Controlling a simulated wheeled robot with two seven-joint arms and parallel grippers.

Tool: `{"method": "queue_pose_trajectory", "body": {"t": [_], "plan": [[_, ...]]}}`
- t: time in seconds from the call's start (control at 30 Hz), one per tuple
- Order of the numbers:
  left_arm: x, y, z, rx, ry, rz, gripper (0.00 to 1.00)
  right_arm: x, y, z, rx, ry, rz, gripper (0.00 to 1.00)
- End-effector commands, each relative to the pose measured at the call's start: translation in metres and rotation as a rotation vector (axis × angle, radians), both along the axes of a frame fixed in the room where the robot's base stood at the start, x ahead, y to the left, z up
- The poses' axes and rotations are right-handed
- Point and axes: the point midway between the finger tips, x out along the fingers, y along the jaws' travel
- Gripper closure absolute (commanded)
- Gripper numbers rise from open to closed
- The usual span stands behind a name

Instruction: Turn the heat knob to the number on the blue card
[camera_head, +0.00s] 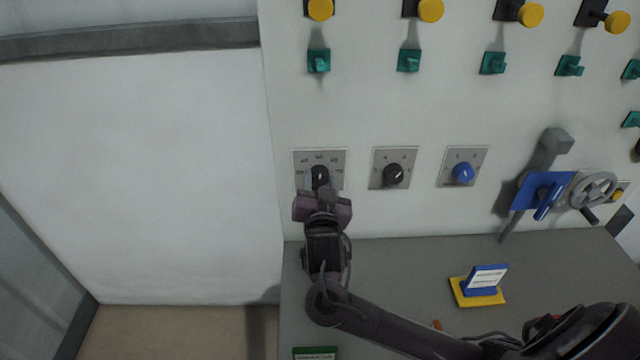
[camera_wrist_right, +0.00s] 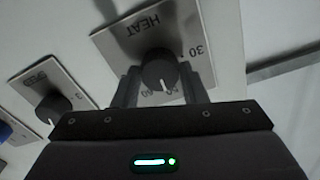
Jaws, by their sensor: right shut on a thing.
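The heat knob (camera_head: 319,174) is black with a white pointer mark, on a silver plate (camera_head: 335,157) at the panel's lower left. In the right wrist view the heat knob (camera_wrist_right: 160,68) sits between the fingers, and its plate (camera_wrist_right: 130,40) reads HEAT upside down with a 30 at one side. The mark points toward my gripper, near a partly hidden number. My right gripper (camera_head: 320,190) is shut on this knob. The blue card (camera_head: 487,278) stands on a yellow base on the grey counter; its white label is too small to read. My left gripper is out of view.
A second black knob (camera_head: 392,174) and a blue knob (camera_head: 462,172) are to the right. Further right are a blue lever (camera_head: 543,193) and a grey handwheel (camera_head: 594,189). Yellow buttons and green switches (camera_head: 318,61) are above. A green card (camera_head: 315,353) is at the bottom edge.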

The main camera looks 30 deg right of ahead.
Motion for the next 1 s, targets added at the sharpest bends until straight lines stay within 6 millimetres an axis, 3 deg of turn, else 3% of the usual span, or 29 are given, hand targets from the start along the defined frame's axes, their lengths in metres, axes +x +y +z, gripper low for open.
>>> {"method": "queue_pose_trajectory", "body": {"t": [0.6, 1.0], "plan": [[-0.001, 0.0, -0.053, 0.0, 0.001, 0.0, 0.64, -0.001, -0.001, -0.005, 0.421, -0.204, -0.005, 0.84], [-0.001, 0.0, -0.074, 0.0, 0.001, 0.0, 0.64, -0.001, -0.001, -0.002, 0.623, -0.302, -0.003, 0.84]]}}
